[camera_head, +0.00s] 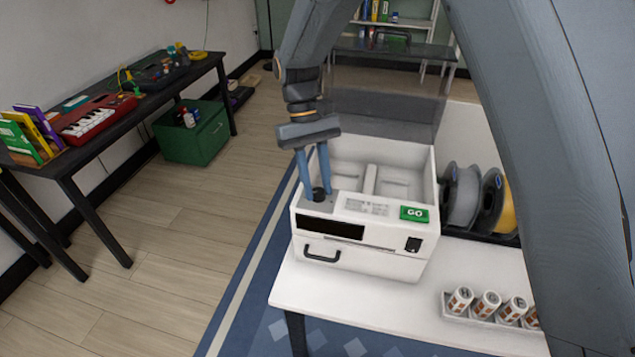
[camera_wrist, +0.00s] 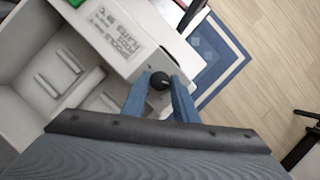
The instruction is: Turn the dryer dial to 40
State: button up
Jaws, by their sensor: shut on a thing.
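The dryer (camera_head: 372,258) is a white box on the white table, with an open top and a dark display on its front. Its dial (camera_wrist: 159,81) is a small black knob on the top panel, with a light mark on it. The dial also shows in the head view (camera_head: 318,194), at the panel's left end. My gripper (camera_head: 319,190) points down at the dial, and its two blue fingers are shut on it from both sides. In the wrist view the fingers (camera_wrist: 160,88) flank the knob. The dial's scale cannot be read.
A green GO button (camera_head: 414,213) and a printed label (camera_head: 366,206) sit right of the dial. Filament spools (camera_head: 463,196) stand right of the dryer. A tray of several labelled cylinders (camera_head: 486,303) is at the front right. A dark side table (camera_head: 110,130) stands at left.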

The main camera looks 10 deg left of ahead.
jog(key=shift+n, duration=0.6)
jog(key=o, duration=1)
jog(key=shift+h, duration=0.3)
jog(key=shift+b+v, duration=1.3)
jog(key=shift+v, duration=2.65)
jog(key=shift+s, duration=0.2)
